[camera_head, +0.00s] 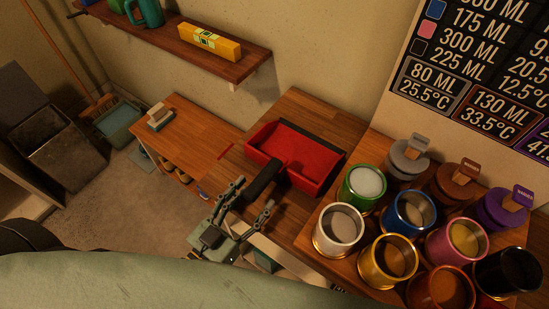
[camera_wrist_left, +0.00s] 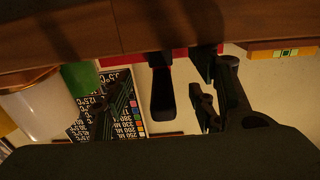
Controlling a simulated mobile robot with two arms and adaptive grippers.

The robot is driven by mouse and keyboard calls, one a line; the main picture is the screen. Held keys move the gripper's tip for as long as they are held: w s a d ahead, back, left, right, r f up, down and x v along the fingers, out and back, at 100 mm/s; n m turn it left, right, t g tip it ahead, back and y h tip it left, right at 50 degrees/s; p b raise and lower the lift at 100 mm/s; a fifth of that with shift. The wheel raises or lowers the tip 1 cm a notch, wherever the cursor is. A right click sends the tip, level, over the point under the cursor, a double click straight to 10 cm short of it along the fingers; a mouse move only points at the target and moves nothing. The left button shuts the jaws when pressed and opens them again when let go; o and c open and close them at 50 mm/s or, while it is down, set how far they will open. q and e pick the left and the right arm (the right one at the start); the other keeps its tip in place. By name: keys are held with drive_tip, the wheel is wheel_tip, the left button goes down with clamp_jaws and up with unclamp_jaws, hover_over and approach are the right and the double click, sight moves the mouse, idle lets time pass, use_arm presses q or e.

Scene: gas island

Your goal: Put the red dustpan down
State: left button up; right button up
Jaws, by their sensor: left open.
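The red dustpan (camera_head: 312,161) lies on the wooden worktop (camera_head: 300,107) against the wall, its tray facing up. Its black handle (camera_head: 263,180) points toward me, over the worktop's front edge. My left gripper (camera_head: 253,198) is open just in front of the handle, with one finger on each side of it. In the left wrist view the black handle (camera_wrist_left: 162,92) shows between the spread fingers, with a gap on both sides. A strip of the dustpan's red body (camera_wrist_left: 125,60) shows behind the worktop edge. My right gripper is in neither view.
Several coloured paint cans, including a green one (camera_head: 362,187) and a white one (camera_head: 338,229), stand close right of the dustpan. A lower wooden bench (camera_head: 190,143) with a brush (camera_head: 160,117) is at left. A shelf (camera_head: 180,45) holds a yellow level (camera_head: 209,41).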

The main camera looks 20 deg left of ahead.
sight(271, 186)
use_arm(q)
drive_tip(key=shift+w+d+r, duration=0.1)
drive_tip(key=shift+w, duration=0.4)
drive_tip(key=p+x, duration=0.2)
drive_tip(key=x, duration=0.4)
drive_tip(key=shift+r+p, duration=0.1)
drive_tip(key=shift+p, duration=0.2)
drive_tip(key=shift+w+d, duration=0.1)
drive_tip(key=shift+w, duration=0.05)
drive_tip(key=shift+c, duration=0.3)
clamp_jaws()
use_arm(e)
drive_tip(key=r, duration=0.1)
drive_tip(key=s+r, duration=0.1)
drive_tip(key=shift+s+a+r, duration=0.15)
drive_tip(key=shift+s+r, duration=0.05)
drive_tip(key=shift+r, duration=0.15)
